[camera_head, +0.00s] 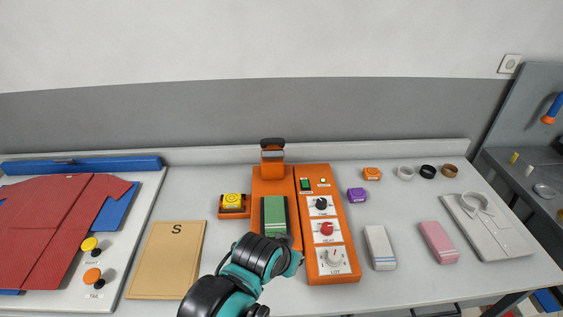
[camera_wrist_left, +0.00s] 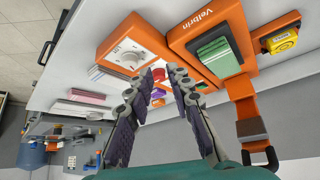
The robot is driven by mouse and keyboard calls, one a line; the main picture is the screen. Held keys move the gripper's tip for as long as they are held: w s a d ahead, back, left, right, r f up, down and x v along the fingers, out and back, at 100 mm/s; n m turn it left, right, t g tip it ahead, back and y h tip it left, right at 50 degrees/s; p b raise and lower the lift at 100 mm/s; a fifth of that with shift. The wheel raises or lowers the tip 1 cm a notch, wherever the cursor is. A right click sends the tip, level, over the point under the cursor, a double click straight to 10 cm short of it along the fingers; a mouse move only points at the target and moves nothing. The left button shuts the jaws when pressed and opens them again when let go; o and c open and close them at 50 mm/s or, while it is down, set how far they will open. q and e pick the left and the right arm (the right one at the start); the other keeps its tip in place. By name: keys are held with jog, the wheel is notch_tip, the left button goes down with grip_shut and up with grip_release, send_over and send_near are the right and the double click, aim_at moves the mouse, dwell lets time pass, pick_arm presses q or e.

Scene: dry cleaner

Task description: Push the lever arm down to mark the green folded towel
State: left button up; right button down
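The green folded towel (camera_head: 274,214) lies on the dark bed of the orange marking press (camera_head: 261,187). It also shows in the wrist view (camera_wrist_left: 218,57). The orange lever arm (camera_head: 272,156) stands raised at the back of the press, with a dark handle (camera_head: 272,141) on top. In the wrist view the handle (camera_wrist_left: 262,157) is at the lower right. My left gripper (camera_wrist_left: 157,80) has its fingers apart with nothing between them. It is near the front of the press, and my own wrist hides it in the head view. My right gripper is not in view.
An orange control box (camera_head: 328,262) with knobs adjoins the press on the right. A yellow block (camera_head: 233,200) sits on its left. A tan board (camera_head: 165,262), white towel (camera_head: 379,247), pink towel (camera_head: 438,243) and folded shirt (camera_head: 486,228) lie on the counter.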

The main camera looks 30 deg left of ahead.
pick_arm(q)
jog(key=shift+n+g, duration=0.6)
jog(key=shift+n, duration=0.1)
jog(key=w+a+r+p, duration=0.1)
jog(key=w+r+p, duration=0.1)
jog(key=r, duration=0.2)
jog(key=w+a+r+p, duration=0.1)
jog(key=w+r+p, duration=0.1)
jog(key=r, duration=0.2)
jog(key=w+a+r+p, duration=0.1)
jog(key=w+r+p, duration=0.1)
jog(key=r+p, duration=0.1)
jog(key=shift+w+r, duration=0.15)
jog(key=shift+r, duration=0.6)
grip_shut()
jog(key=w+a+r+n+g+p, duration=0.4)
jog(key=w+a+r+p, duration=1.2)
jog(key=w+r+p, duration=0.2)
jog(key=shift+w+r+y+p, duration=0.15)
jog(key=shift+r+y+p, duration=0.2)
jog(key=shift+p, duration=0.45)
